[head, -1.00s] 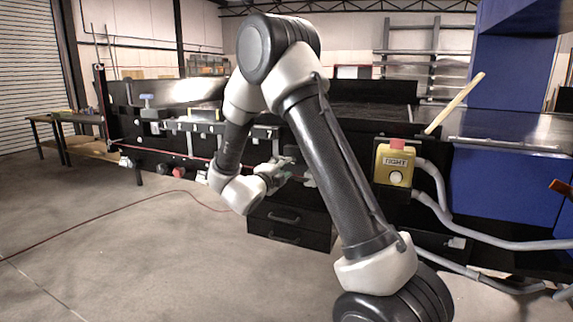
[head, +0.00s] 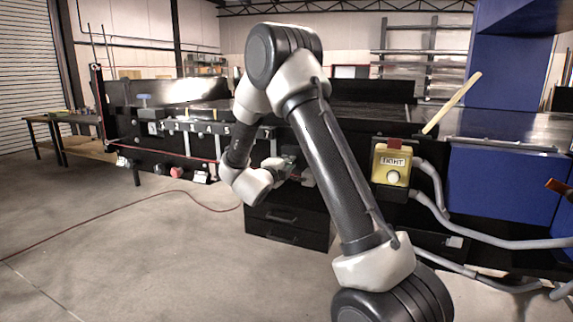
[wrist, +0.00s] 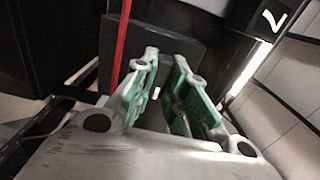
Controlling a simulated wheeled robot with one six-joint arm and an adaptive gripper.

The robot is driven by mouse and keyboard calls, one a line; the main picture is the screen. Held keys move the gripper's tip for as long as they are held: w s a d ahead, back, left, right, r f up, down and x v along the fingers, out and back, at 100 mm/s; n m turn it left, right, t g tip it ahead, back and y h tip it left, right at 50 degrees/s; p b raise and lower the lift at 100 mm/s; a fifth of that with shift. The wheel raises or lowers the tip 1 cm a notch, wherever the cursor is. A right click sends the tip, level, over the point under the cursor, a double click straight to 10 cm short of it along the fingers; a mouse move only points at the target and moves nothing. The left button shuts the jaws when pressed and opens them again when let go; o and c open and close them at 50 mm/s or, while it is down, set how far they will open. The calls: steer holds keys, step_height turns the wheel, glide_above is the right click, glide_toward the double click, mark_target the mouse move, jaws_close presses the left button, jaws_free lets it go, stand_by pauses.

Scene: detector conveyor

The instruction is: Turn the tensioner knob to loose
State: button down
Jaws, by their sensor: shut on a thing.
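My gripper (head: 288,168) is low in front of the black conveyor frame, above the drawer unit, partly hidden by my own arm. In the wrist view its two green-padded fingers (wrist: 166,62) are close together, pointing at a dark grey block (wrist: 196,42).
A black drawer unit (head: 287,226) stands below my gripper. A red strip (wrist: 122,40) runs close to the left of the fingers in the wrist view. Grey conduits (head: 470,233) run right from the yellow box. The floor (head: 110,240) at left is open except for a red cable.

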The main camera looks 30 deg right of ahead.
steer(key=shift+n, duration=0.4)
steer(key=n, duration=1.7)
steer(key=shift+f, duration=0.1)
stand_by(0.4)
steer(key=c, duration=1.4)
jaws_free()
steer(key=shift+c, duration=0.2)
steer(key=shift+a, duration=0.15)
